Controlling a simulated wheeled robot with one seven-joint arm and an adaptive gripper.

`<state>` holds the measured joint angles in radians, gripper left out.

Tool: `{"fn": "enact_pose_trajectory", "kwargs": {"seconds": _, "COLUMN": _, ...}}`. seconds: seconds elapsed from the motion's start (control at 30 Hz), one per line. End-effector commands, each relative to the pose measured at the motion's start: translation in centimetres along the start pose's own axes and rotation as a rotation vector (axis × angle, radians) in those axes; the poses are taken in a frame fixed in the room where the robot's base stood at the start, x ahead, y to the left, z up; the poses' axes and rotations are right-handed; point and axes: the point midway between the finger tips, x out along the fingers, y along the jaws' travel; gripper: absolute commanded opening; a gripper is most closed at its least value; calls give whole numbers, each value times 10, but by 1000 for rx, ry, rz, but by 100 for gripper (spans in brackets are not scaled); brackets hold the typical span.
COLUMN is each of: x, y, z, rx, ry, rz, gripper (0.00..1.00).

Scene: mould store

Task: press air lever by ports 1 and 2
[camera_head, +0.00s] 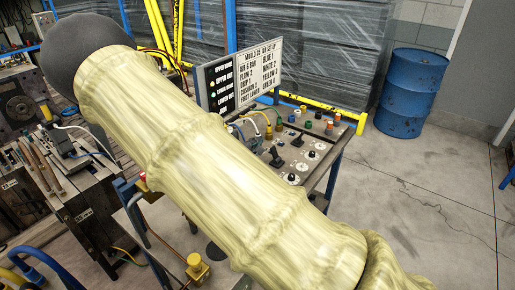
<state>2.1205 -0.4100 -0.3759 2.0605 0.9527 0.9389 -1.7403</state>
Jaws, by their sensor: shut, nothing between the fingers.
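A panel table (327,160) stands right of centre, partly behind my pale-yellow sleeved arm. On it are a black lever (276,157) near the arm's edge and a second black lever (297,140) further back to the right. Coloured port fittings (308,124) line the back of the panel, with hoses at its left end. Port numbers are too small to read, so I cannot tell which lever is by ports 1 and 2. My arm crosses the view from lower right to upper left and hides the panel's front left. My gripper is not visible.
A sign board (262,65) headed as a mould air set-up stands behind the panel. A blue drum (408,92) stands at the back right. Machinery (75,190) fills the left. A yellow rail (322,108) runs behind the table. Floor at right is clear.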

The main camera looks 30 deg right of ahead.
Motion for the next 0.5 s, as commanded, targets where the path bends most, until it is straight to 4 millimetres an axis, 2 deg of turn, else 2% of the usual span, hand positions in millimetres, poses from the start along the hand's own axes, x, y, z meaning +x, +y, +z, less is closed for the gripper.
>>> {"fn": "enact_pose_trajectory", "kwargs": {"seconds": 0.03, "x": 1, "y": -8, "z": -3, "rx": -1, "ry": 0, "rz": -2, "gripper": 0}}
{"fn": "enact_pose_trajectory", "kwargs": {"seconds": 0.2, "x": 2, "y": -17, "z": -4, "rx": 0, "ry": -2, "rz": -1, "gripper": 0}}
{"fn": "enact_pose_trajectory", "kwargs": {"seconds": 0.5, "x": 6, "y": -46, "z": -19, "rx": -1, "ry": 0, "rz": -1, "gripper": 0}}
